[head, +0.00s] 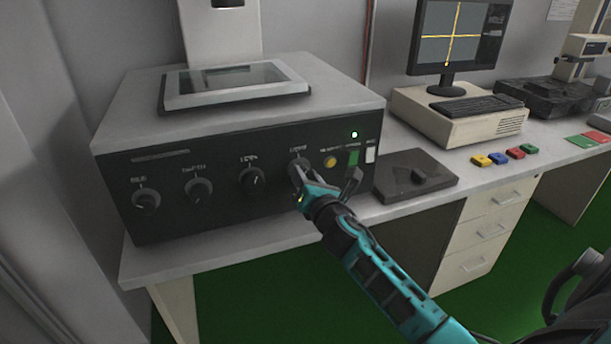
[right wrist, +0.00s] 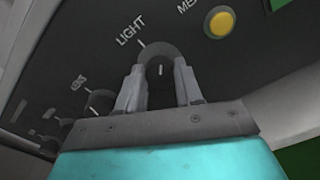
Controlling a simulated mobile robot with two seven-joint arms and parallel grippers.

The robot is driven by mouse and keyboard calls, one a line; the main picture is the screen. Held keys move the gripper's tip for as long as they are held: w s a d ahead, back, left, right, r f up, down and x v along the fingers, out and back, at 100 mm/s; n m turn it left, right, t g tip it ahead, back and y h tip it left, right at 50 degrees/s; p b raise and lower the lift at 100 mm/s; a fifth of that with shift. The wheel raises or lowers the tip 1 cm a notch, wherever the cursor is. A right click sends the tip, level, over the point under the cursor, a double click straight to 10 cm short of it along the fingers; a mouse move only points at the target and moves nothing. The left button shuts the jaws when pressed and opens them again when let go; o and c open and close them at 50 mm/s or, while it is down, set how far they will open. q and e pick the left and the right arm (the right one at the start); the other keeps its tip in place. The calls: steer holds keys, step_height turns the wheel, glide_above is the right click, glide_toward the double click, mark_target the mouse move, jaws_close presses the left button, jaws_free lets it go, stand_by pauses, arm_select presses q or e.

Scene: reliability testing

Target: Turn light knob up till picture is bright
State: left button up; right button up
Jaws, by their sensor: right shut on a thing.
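The light knob (head: 297,163) is the rightmost of the dark round knobs on the black front panel of the machine. In the right wrist view the light knob (right wrist: 158,54) sits below the word LIGHT, with a white line on its face. My right gripper (head: 299,176) has its fingers on both sides of this knob and is shut on it. The fingers also show in the right wrist view (right wrist: 158,82). The monitor (head: 458,36) at the back right shows a grey picture with a yellow cross. My left gripper is out of view.
Three other knobs (head: 253,180) line the panel to the left. A black pad (head: 440,184) with a mouse and several coloured blocks (head: 482,160) lie on the desk.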

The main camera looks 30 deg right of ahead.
steer(key=m+p, duration=0.3)
steer(key=m, duration=1)
steer(key=m+p, duration=0.3)
steer(key=m, duration=1)
steer(key=shift+f+m+p, duration=0.2)
steer(key=shift+m+p, duration=0.1)
steer(key=shift+m, duration=0.1)
steer(key=o, duration=1)
steer(key=shift+o, duration=0.2)
